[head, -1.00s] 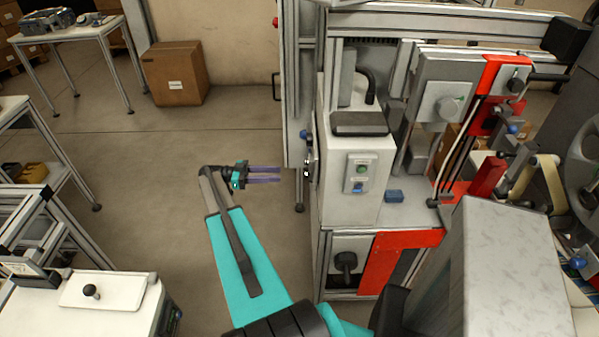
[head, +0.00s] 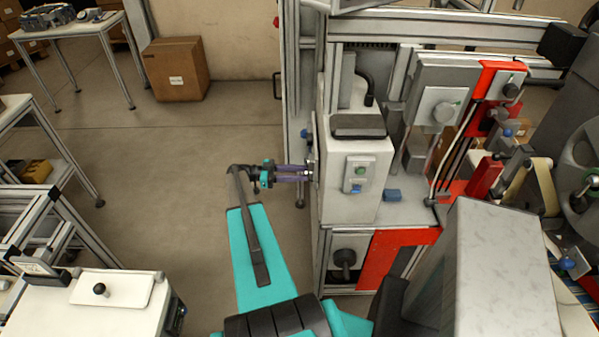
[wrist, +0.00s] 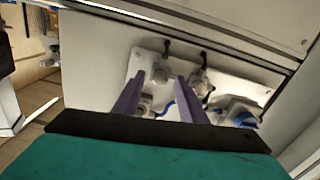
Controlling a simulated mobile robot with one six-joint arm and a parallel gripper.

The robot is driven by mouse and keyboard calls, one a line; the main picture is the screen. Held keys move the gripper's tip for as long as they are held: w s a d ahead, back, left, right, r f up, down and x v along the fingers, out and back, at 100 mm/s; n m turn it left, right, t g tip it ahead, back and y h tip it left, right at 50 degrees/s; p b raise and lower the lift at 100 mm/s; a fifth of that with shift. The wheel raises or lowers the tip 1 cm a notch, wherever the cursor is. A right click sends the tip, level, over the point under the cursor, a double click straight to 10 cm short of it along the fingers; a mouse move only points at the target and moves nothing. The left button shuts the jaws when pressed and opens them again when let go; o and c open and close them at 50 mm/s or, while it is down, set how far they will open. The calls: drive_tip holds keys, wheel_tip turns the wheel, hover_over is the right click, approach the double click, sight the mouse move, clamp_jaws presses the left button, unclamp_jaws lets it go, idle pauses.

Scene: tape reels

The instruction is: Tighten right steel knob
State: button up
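My gripper (head: 308,173) points right at the left side of the white machine housing (head: 352,200); its purple fingertips are close to that side. In the wrist view, my gripper (wrist: 161,76) has its two fingers apart, in front of a pale mounting plate (wrist: 225,92). The plate carries several grey fittings: one upper left (wrist: 160,74) in line with the finger gap, one to the right (wrist: 198,82) just beyond the right finger, and one lower (wrist: 146,104) partly behind the left finger. I cannot tell which is the right steel knob, nor whether the fingers touch anything.
A fitting with a blue part (wrist: 240,118) is at the plate's right end. A metal frame rail (wrist: 200,32) runs above the plate. In the head view, a white-topped cabinet (head: 60,310) stands at lower left, and the floor (head: 170,185) left of my arm is clear.

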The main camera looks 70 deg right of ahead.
drive_tip(key=shift+c, duration=0.4)
clamp_jaws()
